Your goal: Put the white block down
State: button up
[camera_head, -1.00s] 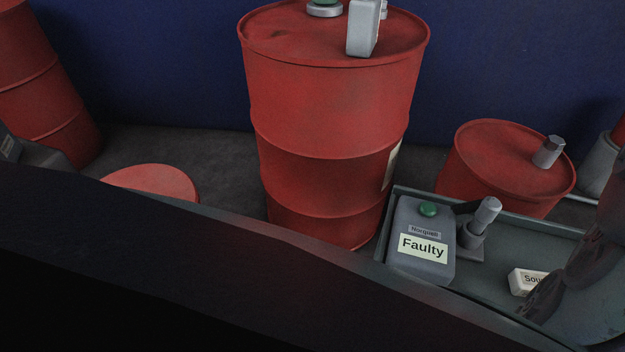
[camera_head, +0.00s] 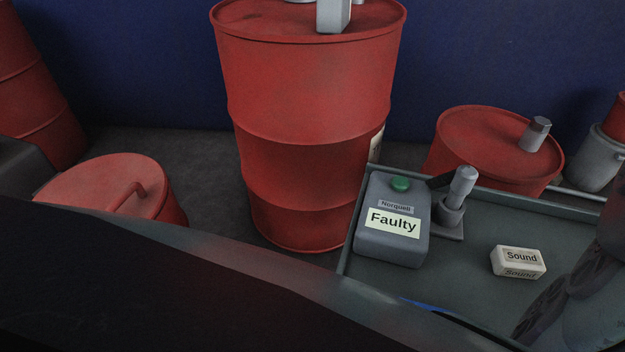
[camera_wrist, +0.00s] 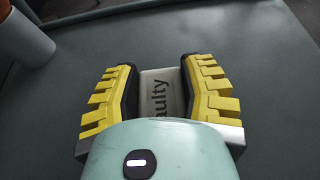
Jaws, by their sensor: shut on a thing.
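A white block (camera_wrist: 158,92) with black lettering ending in "aulty" is between the yellow-padded fingers of my gripper (camera_wrist: 157,70) in the wrist view. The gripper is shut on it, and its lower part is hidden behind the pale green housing. A plain dark grey-green surface lies beyond it; I cannot tell whether the block touches it. Another white block (camera_head: 518,262), labelled "Sound", lies in the grey-green tray (camera_head: 460,290) in the head view. My gripper's fingers and the held block do not show there; part of my arm is at the right edge.
A grey box (camera_head: 393,247) labelled "Faulty", with a green button, stands at the tray's left end. A grey lever (camera_head: 458,195) is beside it. A tall red drum (camera_head: 310,120) and a lower one (camera_head: 490,150) stand behind. Bare tray floor surrounds the "Sound" block.

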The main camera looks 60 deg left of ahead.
jog(key=shift+w+r, duration=0.15)
jog(key=shift+w, duration=0.05)
jog(key=o, duration=1.1)
